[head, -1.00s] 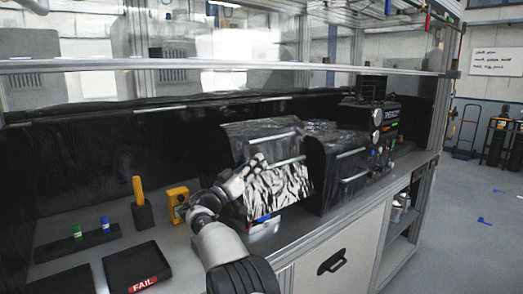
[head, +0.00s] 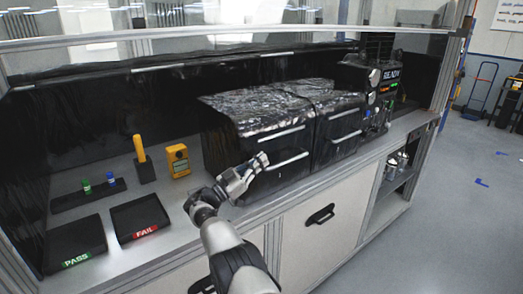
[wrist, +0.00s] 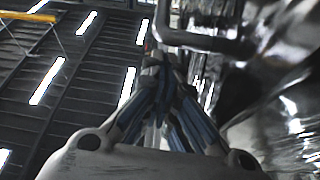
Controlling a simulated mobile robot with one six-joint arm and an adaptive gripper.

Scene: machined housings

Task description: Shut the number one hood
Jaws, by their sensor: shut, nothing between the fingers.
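Two black, glossy hoods stand side by side on the bench. No number is readable on either. The left hood (head: 255,110) has its front down, with an upper bar and a lower bar handle (head: 288,161). No opening shows at its front. The right hood (head: 338,120) also looks closed. My gripper (head: 263,159) is shut and empty, in front of the left hood's lower left, close to the left end of the lower handle. In the wrist view, the shut fingers (wrist: 155,68) point up beside a grey bar (wrist: 190,38) and shiny black hood surface. I cannot tell whether they touch.
Left of the hoods are a yellow meter (head: 178,160), a yellow-handled tool in a black holder (head: 146,173), and a black rack (head: 88,195) with green and blue pieces. PASS (head: 75,240) and FAIL (head: 139,215) trays sit in front. A black READY unit (head: 385,78) stands at right.

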